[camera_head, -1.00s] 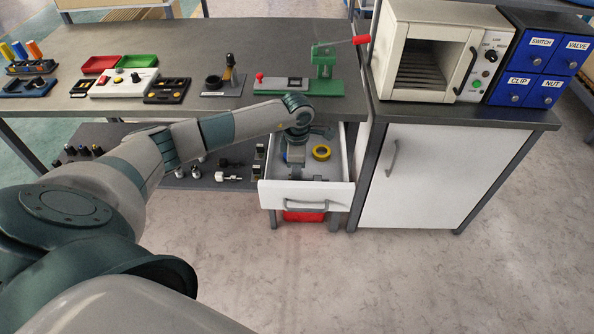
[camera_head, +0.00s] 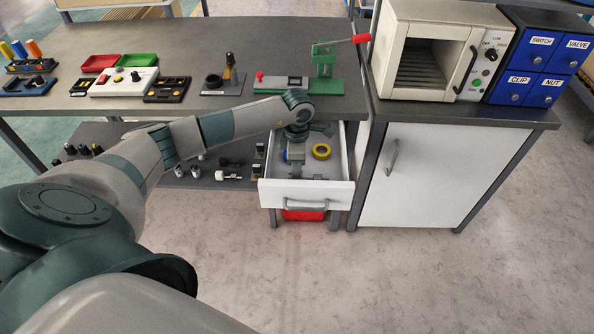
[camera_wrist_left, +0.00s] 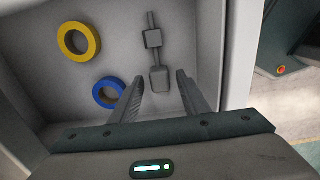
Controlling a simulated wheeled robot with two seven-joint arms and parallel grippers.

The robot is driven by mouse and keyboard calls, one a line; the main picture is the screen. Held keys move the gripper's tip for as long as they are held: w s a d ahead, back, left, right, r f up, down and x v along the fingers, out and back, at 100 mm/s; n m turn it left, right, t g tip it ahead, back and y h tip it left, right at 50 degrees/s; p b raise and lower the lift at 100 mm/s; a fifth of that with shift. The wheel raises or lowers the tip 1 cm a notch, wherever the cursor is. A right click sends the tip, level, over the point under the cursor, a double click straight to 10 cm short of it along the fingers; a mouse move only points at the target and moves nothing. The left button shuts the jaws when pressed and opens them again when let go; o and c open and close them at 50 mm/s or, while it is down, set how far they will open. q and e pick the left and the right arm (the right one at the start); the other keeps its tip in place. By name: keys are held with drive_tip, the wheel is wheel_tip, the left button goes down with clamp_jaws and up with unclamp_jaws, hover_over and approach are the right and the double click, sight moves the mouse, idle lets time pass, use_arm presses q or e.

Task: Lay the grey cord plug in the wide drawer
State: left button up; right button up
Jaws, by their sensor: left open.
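The wide drawer (camera_head: 275,194) is pulled open below the bench top. My left gripper (camera_head: 296,167) points down into it and hides part of the inside. In the left wrist view the grey cord plug (camera_wrist_left: 158,79) lies in the drawer (camera_wrist_left: 120,30), with a second grey block (camera_wrist_left: 152,38) and a thin cord running away from it. The plug's near end is between the two spread fingertips of my left gripper (camera_wrist_left: 160,76), with a gap on each side. My right gripper is out of view.
A yellow tape roll (camera_wrist_left: 79,40) and a blue tape roll (camera_wrist_left: 107,92) lie in the drawer left of the plug. The white cabinet (camera_head: 435,180) stands to the right of the drawer. A green press (camera_head: 324,72) stands on the bench above.

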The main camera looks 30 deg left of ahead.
use_arm(q)
wheel_tip(320, 180, up, 4)
drive_tip(key=shift+w+f+b, duration=0.1)
drive_tip(key=shift+f+b, duration=0.05)
drive_tip(key=shift+b, duration=0.3)
wheel_tip(320, 180, up, 8)
drive_tip(key=b, duration=0.1)
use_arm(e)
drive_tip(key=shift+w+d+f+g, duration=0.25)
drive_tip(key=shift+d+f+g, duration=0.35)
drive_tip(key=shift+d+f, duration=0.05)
use_arm(q)
drive_tip(key=shift+f, duration=0.2)
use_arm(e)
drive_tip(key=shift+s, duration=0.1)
